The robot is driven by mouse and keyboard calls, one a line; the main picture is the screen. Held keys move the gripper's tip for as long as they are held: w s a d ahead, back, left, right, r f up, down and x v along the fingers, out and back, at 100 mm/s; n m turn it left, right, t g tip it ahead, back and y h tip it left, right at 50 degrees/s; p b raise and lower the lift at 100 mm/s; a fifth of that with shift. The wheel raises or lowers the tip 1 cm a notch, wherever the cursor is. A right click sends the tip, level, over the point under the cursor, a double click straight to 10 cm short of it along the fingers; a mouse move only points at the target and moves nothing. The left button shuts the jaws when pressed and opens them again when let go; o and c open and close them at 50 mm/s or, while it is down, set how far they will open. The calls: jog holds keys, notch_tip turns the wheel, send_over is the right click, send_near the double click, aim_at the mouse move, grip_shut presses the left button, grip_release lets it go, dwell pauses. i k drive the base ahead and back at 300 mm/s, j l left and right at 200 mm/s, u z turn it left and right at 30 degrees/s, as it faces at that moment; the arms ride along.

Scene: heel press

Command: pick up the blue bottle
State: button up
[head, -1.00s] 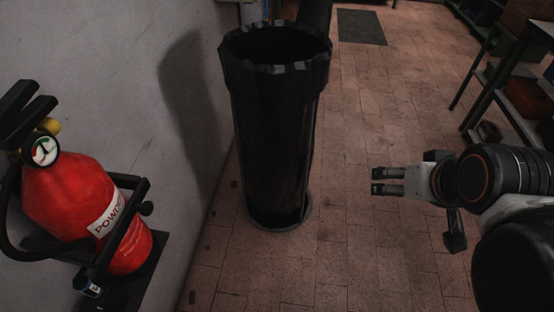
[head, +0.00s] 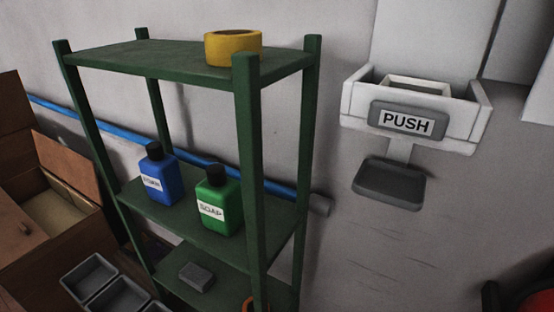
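The blue bottle (head: 158,179) has a black cap and a white label. It stands upright on the middle shelf (head: 183,222) of a green metal rack, left of a green bottle labelled soap (head: 218,203). A small gap separates the two bottles at the base. My gripper is not in the head view now, so its state and its place relative to the bottle are hidden.
The rack's front post (head: 254,180) stands right of the green bottle. A yellow tape roll (head: 233,47) sits on the top shelf. Cardboard boxes (head: 25,227) and grey bins (head: 118,297) are at lower left. A wall dispenser marked push (head: 403,120) is at right.

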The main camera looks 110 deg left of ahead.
aim_at(162, 177)
jog(key=u, duration=4.25)
jog(key=i+j+z, duration=0.3)
jog(key=j, duration=0.2)
jog(key=k+j, duration=0.2)
jog(key=j, duration=0.15)
jog(key=i+l, duration=0.15)
jog(key=l, duration=0.2)
